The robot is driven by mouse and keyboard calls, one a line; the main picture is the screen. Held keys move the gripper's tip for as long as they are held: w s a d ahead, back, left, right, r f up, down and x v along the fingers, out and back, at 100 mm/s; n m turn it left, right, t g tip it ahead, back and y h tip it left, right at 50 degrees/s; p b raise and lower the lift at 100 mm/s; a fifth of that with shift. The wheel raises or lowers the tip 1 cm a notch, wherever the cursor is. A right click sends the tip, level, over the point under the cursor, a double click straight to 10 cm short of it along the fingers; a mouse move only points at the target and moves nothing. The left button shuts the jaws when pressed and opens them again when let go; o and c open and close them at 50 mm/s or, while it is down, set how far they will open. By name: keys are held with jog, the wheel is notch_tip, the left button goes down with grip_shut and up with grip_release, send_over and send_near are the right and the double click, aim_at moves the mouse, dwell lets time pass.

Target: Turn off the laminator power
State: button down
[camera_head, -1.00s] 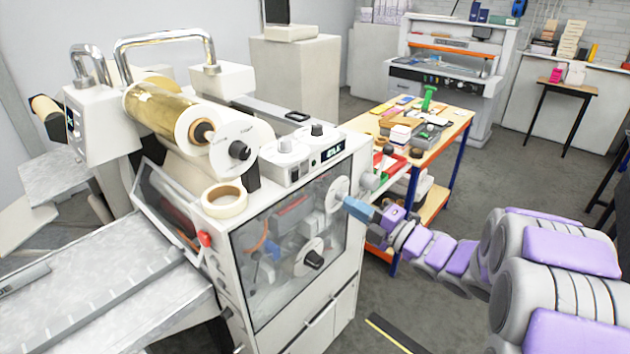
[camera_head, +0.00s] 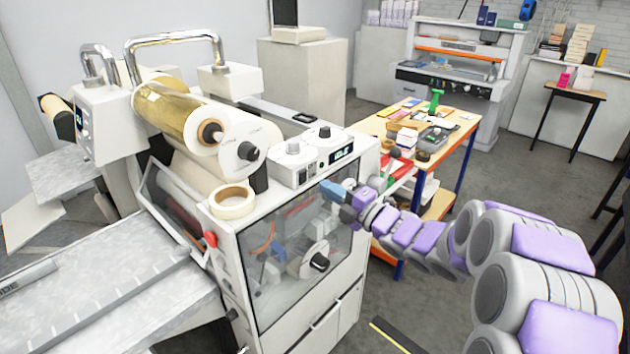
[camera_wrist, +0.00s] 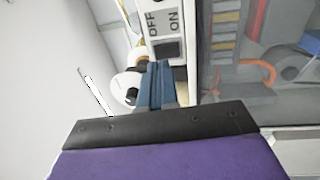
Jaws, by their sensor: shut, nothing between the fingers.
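The laminator (camera_head: 250,225) is a white machine with a gold foil roll (camera_head: 180,110) on top and a clear front window. A small lit display (camera_head: 342,153) sits on its upper front panel. In the wrist view, a dark switch (camera_wrist: 167,48) sits on a white panel beside the sideways labels OFF and ON. My gripper (camera_head: 325,189) is in front of the upper window, just below the display. In the wrist view its blue fingers (camera_wrist: 154,82) are shut and empty, pointing towards the switch and just short of it in the picture. I cannot tell whether they touch the panel.
Two knobs (camera_head: 324,133) stand on top of the panel, and a tape roll (camera_head: 232,201) lies left of them. A cluttered wooden table (camera_head: 462,128) with blue legs stands behind my arm. Grey floor (camera_head: 400,310) is open at the lower right.

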aim_at(306, 173)
jog(key=shift+x, duration=2.6)
jog(key=shift+w+r+g+h+p, duration=0.1)
jog(key=shift+r+g+h+p, duration=0.55)
jog(key=shift+p, duration=0.6)
jog(key=shift+a+f, duration=0.15)
jog(key=shift+f, duration=0.05)
